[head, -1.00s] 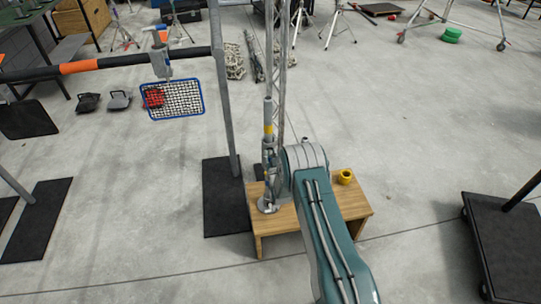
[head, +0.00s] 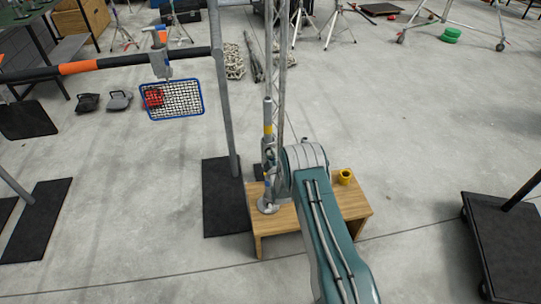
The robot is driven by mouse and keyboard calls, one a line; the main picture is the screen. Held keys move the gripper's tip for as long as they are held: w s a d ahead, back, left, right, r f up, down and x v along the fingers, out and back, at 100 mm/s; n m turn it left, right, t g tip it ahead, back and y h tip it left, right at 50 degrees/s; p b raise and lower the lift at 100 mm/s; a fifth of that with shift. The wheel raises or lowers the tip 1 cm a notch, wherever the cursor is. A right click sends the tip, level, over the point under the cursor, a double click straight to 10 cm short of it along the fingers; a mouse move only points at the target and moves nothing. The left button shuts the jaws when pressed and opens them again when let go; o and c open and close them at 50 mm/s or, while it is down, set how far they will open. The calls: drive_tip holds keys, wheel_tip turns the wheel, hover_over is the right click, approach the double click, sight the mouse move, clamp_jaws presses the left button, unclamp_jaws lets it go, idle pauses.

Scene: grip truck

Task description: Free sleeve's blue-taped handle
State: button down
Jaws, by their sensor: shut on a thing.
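A slim upright grey post with a yellow band (head: 268,131) stands on a round base flange (head: 267,206) at the left end of a small wooden table. A grey sleeve-like fitting (head: 268,146) sits around the post. A small bluish part, seemingly the taped handle (head: 268,181), shows low beside the post. My gripper (head: 271,171) is at the post, just left of my teal arm's end, and is shut on what seems to be this handle. The fingers are small and partly hidden, so the exact grip is unclear.
A yellow cup-like part (head: 345,177) stands on the wooden table (head: 352,205). A grey upright stand (head: 227,120) rises close at left, with a horizontal bar (head: 110,64) carrying a clamp and a blue-framed net (head: 171,98). A black wheeled base (head: 500,245) is at right; open floor lies between.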

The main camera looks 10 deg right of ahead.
drive_tip(key=n, duration=0.5)
drive_tip(key=shift+s+f+n, duration=0.15)
drive_tip(key=shift+f+n, duration=0.2)
drive_tip(key=shift+n, duration=0.05)
drive_tip(key=n, duration=0.4)
drive_tip(key=shift+n, duration=0.4)
drive_tip(key=shift+c, duration=2.4)
unclamp_jaws()
drive_tip(key=shift+a, duration=0.1)
drive_tip(key=shift+r, duration=0.15)
drive_tip(key=s, duration=1.1)
drive_tip(key=shift+s, duration=0.4)
